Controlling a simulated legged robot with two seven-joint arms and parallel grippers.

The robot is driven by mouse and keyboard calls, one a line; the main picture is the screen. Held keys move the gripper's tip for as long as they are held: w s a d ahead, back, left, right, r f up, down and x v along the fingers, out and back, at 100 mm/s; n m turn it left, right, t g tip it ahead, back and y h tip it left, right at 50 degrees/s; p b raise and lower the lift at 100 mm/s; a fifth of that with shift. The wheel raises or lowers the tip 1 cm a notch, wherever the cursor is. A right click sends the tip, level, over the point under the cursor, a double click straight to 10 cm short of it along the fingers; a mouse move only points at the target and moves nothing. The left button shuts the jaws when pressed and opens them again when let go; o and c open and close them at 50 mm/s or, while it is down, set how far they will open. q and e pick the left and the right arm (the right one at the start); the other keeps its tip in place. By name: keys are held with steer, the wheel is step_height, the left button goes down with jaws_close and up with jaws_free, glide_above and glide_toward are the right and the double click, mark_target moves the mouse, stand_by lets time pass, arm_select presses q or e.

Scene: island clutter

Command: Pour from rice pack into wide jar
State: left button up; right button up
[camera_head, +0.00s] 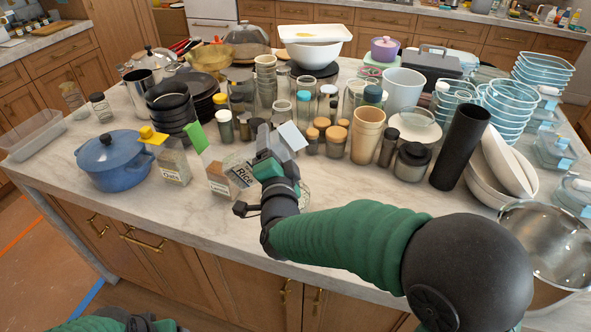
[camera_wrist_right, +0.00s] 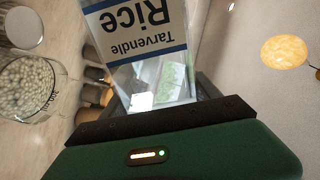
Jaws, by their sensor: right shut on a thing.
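The rice pack (camera_head: 240,172), a clear pack with a white and blue label reading "Rice", is held low over the counter in the head view and looks tilted. My right gripper (camera_head: 268,168) is shut on it and partly covers it. In the right wrist view the pack (camera_wrist_right: 140,45) fills the upper middle, its label upside down. A clear glass vessel with ml marks (camera_wrist_right: 30,88), holding white round grains, stands beside the pack at the left; I cannot tell whether it is the wide jar. A glass edge (camera_head: 305,196) shows behind my right wrist in the head view. My left gripper is out of view.
Jars and wooden cups (camera_head: 366,137) crowd behind. A tall black cylinder (camera_head: 460,147) stands right. The counter's front strip (camera_head: 140,205) is clear.

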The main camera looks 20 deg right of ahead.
mark_target(274, 132)
steer(key=shift+a+r+n+p, duration=0.15)
steer(key=shift+r+n+p, duration=0.2)
steer(key=shift+r+n, duration=0.45)
steer(key=shift+r, duration=0.1)
steer(key=shift+s, duration=0.1)
steer(key=r+n+p, duration=0.1)
steer(key=n+p, duration=0.2)
steer(key=shift+a+r+n, duration=0.1)
steer(key=shift+r+n, duration=0.2)
steer(key=shift+r, duration=0.1)
steer(key=shift+n, duration=0.3)
steer(key=shift+f, duration=0.15)
steer(key=shift+r+n+p, duration=0.3)
steer(key=shift+n+p, duration=0.45)
steer(key=shift+n, duration=0.45)
steer(key=shift+d+n, duration=0.25)
steer(key=shift+n, duration=0.45)
steer(key=shift+f, duration=0.2)
steer(key=shift+d+f+n+p, duration=0.1)
steer(key=shift+d+n+p, duration=0.15)
steer(key=shift+n, duration=0.55)
steer(key=shift+f+n, duration=0.1)
steer(key=shift+n, duration=0.4)
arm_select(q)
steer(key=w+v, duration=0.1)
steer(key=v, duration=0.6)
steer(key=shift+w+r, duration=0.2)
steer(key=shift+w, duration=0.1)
